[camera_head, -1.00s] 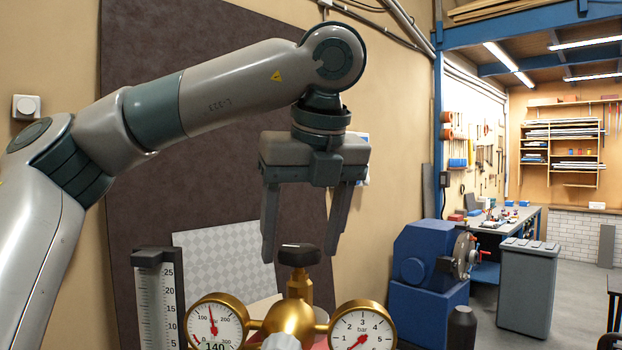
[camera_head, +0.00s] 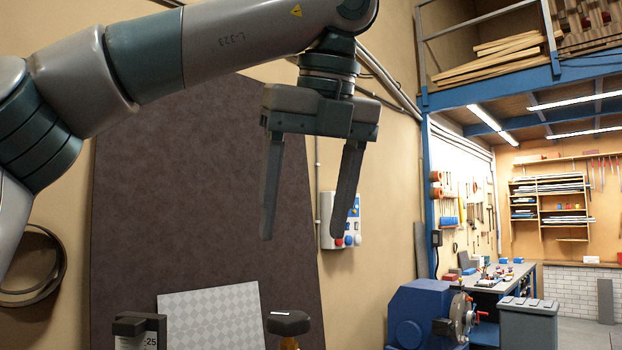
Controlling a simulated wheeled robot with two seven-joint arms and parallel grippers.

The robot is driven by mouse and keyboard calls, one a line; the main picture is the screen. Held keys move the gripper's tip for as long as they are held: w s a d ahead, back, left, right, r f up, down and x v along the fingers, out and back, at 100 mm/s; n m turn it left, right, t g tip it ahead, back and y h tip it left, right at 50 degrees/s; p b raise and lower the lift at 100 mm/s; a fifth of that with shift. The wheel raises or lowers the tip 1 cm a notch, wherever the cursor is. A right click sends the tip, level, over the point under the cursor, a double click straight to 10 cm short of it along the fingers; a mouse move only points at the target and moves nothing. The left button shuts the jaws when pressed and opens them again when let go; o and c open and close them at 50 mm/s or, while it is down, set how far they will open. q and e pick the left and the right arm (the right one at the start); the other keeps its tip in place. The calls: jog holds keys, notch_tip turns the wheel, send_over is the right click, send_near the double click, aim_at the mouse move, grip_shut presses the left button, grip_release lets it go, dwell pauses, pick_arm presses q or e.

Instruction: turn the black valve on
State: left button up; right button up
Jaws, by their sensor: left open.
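The black valve (camera_head: 288,323) is a dark knob on a brass stem at the bottom edge of the head view. Only its top and a bit of stem show; the brass body and gauges below are out of the picture. My left gripper (camera_head: 303,238) points down above the valve with its two fingers apart and nothing between them. A clear gap lies between the fingertips and the knob. My right gripper does not show.
A scale post (camera_head: 140,326) stands left of the valve, with a grey checkered panel (camera_head: 212,315) behind. A dark board (camera_head: 200,190) leans on the wall. A blue machine (camera_head: 425,315) stands to the right.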

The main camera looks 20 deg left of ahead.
pick_arm(q)
jog(key=shift+v, duration=2.1)
